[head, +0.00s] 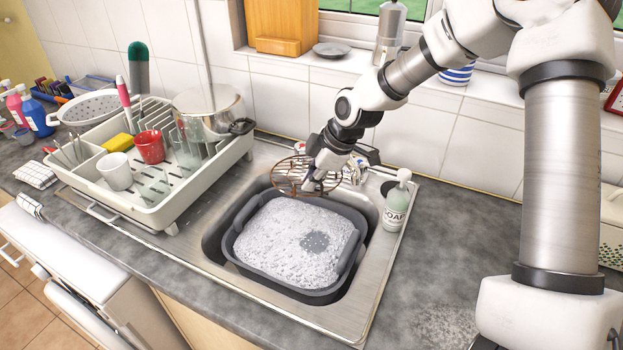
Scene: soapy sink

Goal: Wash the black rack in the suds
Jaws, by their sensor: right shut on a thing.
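My right gripper (316,182) is shut on a round wire rack (290,174). The rack looks brownish rather than black in the head view. It is held above the back edge of the sink, behind the suds, and appears clear of them. The gripper hides the rack's right part. The suds (275,235) fill a dark grey basin (236,262) set in the steel sink (335,318). A darker, foam-free patch shows at the right of the suds. My left gripper is not in view.
A white dish rack (180,208) with cups, a pot (210,108) and utensils stands left of the sink. A soap bottle (396,202) stands at the sink's right edge, close to the basin. The tap is partly hidden behind my right gripper.

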